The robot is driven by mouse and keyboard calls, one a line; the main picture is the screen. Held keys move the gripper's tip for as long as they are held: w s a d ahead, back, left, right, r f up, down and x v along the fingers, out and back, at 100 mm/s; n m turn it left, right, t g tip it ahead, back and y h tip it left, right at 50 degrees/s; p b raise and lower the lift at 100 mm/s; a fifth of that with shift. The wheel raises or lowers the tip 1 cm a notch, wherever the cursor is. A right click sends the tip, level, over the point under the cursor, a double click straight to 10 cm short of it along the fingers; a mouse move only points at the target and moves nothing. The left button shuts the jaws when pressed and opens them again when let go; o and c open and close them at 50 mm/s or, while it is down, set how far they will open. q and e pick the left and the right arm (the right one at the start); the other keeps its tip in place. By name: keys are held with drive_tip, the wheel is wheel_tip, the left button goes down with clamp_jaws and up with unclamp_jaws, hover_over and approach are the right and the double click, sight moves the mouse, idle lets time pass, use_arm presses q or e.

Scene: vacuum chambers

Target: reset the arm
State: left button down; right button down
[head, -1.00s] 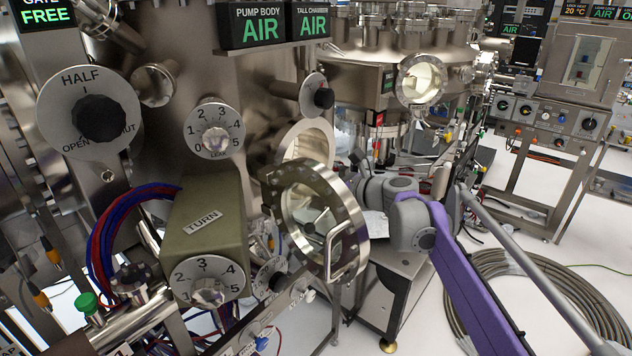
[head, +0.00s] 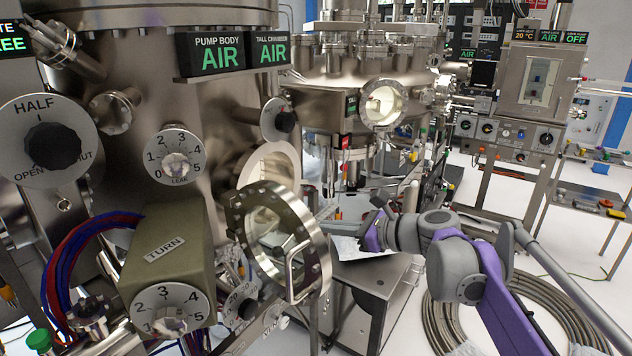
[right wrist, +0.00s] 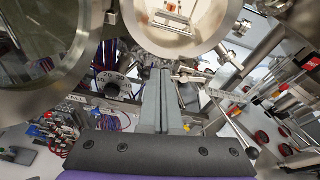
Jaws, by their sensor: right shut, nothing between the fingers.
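My right arm (head: 500,300), purple and grey, comes in from the lower right and bends at a grey joint, with its far end beside the open round window door. In the right wrist view my right gripper (right wrist: 162,75) has its two grey fingers together with nothing between them. The fingers point toward the space below a bright round port (right wrist: 180,20). In the head view the fingers are small and hard to make out. My left gripper is not in view.
The open round door (head: 280,243) with its metal handle stands close left of my right arm. A metal cart (head: 375,290) is below the arm. Coiled hose (head: 440,318) lies on the floor. A steel chamber (head: 200,80) with dials fills the left. Floor space shows at the right.

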drive_tip(key=s+d+f+n+g+h, duration=0.1)
drive_tip(key=s+d+f+n+h, duration=0.3)
drive_tip(key=s+f+n, duration=0.3)
drive_tip(key=s+d+f+n+h, duration=0.4)
drive_tip(key=s+f+n, duration=0.4)
drive_tip(key=s+f, duration=0.4)
drive_tip(key=s+d+f+n+g+h, duration=0.1)
drive_tip(key=s+d+f+n+h, duration=0.3)
drive_tip(key=s+f, duration=0.5)
drive_tip(key=s+d+n, duration=0.2)
drive_tip(key=s+n, duration=0.1)
drive_tip(key=shift+s+f+n+g, duration=0.3)
drive_tip(key=shift+s+f, duration=0.05)
drive_tip(key=shift+d, duration=0.1)
